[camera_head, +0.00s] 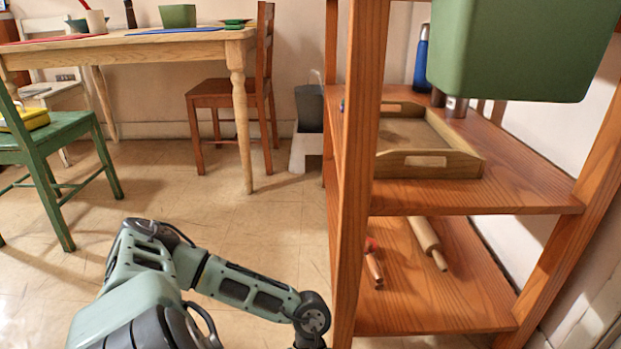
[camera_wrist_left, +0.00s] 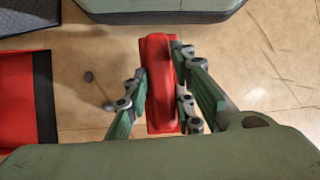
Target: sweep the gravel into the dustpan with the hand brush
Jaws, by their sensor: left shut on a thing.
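In the left wrist view, my left gripper (camera_wrist_left: 161,105) is shut on a red hand brush (camera_wrist_left: 158,55), with one finger on each side of it. The brush is over the tan floor; its bristles are hidden, and I cannot tell whether it touches the floor. A red dustpan (camera_wrist_left: 18,98) with a dark edge shows in part at the left of that view, apart from the brush.
A wooden shelf unit (camera_head: 440,196) stands at the right, with a wooden tray (camera_head: 455,163) above a rolling pin (camera_head: 428,243). A large green container (camera_head: 515,50) is at upper right. A table (camera_head: 150,42), green chair (camera_head: 58,135) and brown chair (camera_head: 225,95) stand farther back. Floor between is clear.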

